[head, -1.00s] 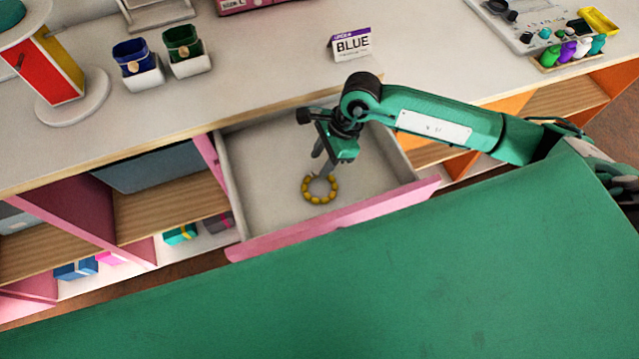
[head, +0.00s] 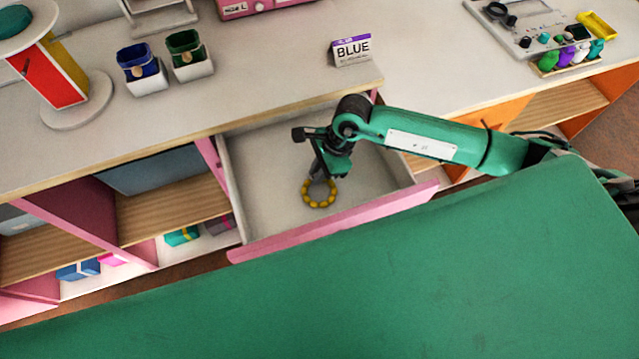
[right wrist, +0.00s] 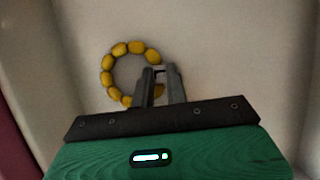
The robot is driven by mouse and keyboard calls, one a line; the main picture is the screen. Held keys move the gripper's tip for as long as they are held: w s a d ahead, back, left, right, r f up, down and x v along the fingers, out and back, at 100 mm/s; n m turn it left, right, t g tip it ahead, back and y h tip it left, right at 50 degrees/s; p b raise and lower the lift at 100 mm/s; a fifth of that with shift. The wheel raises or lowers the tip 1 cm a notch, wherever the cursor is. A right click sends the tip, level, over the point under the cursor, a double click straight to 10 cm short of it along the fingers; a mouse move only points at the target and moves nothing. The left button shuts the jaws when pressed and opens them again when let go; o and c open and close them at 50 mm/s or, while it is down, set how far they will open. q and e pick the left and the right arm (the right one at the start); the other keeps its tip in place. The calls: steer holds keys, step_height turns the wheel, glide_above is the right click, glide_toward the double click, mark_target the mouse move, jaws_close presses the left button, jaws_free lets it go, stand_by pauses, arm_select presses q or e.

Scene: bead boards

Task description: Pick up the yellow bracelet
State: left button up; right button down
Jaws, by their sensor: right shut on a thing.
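The yellow bracelet (head: 319,203), a ring of yellow beads, lies in the open drawer (head: 262,205) with the pink front. In the right wrist view the bracelet (right wrist: 108,62) shows against the pale drawer floor, with part of its near side hidden by the fingers. My right gripper (head: 320,180) reaches down into the drawer at the far edge of the bracelet. In the right wrist view its fingers (right wrist: 158,76) are close together, shut on the bracelet's bead ring. I cannot tell whether the bracelet is lifted off the floor. My left gripper is not in view.
The pink drawer front (head: 335,222) and side walls surround the gripper. The grey counter (head: 270,75) overhangs behind, with a BLUE sign (head: 351,48) and two small bins (head: 187,55). A green surface (head: 400,290) fills the foreground.

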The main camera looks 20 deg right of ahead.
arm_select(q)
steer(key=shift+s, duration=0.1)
arm_select(e)
steer(key=shift+r, duration=0.55)
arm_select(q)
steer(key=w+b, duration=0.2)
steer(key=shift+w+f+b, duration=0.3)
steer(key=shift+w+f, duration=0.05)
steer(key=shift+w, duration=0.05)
arm_select(e)
step_height(320, 180, up, 19)
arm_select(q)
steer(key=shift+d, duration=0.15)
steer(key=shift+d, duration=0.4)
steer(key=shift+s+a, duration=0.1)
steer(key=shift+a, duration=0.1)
